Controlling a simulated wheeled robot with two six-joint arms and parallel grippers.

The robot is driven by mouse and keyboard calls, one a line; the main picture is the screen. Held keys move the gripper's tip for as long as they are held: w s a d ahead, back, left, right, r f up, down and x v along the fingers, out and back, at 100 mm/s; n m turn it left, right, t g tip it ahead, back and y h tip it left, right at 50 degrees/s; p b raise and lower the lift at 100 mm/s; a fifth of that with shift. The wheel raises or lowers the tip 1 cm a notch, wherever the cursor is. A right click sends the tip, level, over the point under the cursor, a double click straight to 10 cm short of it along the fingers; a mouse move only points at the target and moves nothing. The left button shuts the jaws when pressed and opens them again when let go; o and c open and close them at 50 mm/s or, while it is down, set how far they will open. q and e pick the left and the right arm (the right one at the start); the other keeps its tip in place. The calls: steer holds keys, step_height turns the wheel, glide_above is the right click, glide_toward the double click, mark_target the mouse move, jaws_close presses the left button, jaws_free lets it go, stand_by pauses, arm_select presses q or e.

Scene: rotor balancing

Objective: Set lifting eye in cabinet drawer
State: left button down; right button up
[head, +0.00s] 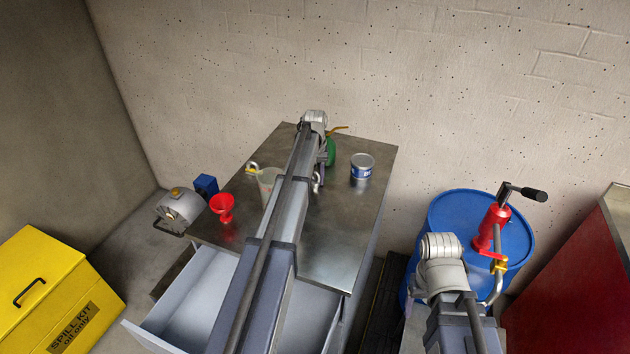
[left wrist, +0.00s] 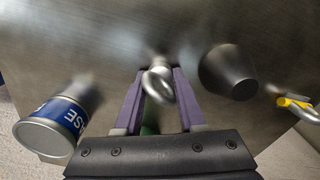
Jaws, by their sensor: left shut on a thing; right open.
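The lifting eye (left wrist: 160,86), a shiny metal ring on a short stem, is between the purple fingers of my left gripper (left wrist: 157,76), which is shut on it. In the head view, the lifting eye (head: 317,182) shows beside my arm, over the metal cabinet top (head: 335,235). I cannot tell whether it touches the top. The cabinet drawer (head: 195,305) is pulled out at the near side, and its visible floor is bare. My left arm covers its middle. My right arm's wrist shows at lower right, but its fingers are hidden.
On the cabinet top are a red funnel (head: 222,207), a grey cup (head: 268,180), a blue-and-white can (head: 362,167) and a green oil can (head: 331,150). A blue drum (head: 455,212) with a red pump (head: 491,228) stands right. A yellow spill-kit box (head: 45,285) stands left.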

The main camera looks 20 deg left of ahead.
arm_select(q)
steer(key=shift+r, duration=0.1)
stand_by(0.3)
step_height(320, 180, up, 10)
steer(key=p, duration=1)
